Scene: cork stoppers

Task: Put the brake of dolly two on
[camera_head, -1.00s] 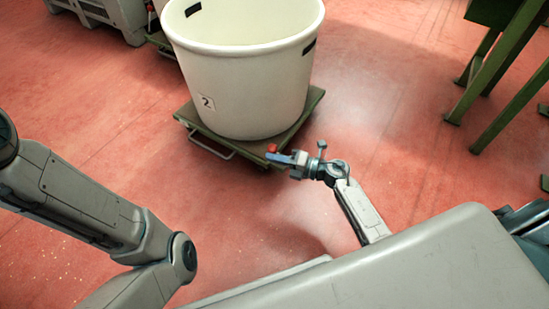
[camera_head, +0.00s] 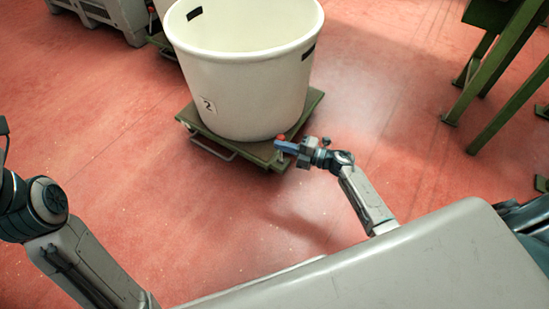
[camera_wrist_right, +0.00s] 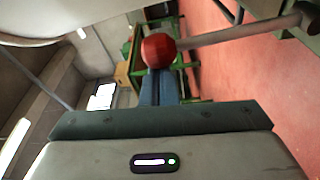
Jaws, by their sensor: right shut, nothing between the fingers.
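Dolly two is a low green platform (camera_head: 310,103) under a white tub (camera_head: 240,85) marked 2. The brake's red knob (camera_head: 280,137) stands at its near right corner. In the right wrist view the red knob (camera_wrist_right: 158,50) sits just beyond my fingertips, with a metal rod (camera_wrist_right: 235,32) running right from it. My right gripper (camera_head: 278,146) is shut and empty, its blue fingers (camera_wrist_right: 160,88) pointing at the knob. I cannot tell whether they touch it. My left arm is at the left edge; its gripper is out of view.
A grey crate (camera_head: 105,18) and part of another dolly stand at the back left. Green steel legs (camera_head: 480,75) rise at the right. The red floor (camera_head: 150,170) is clear in front of the dolly.

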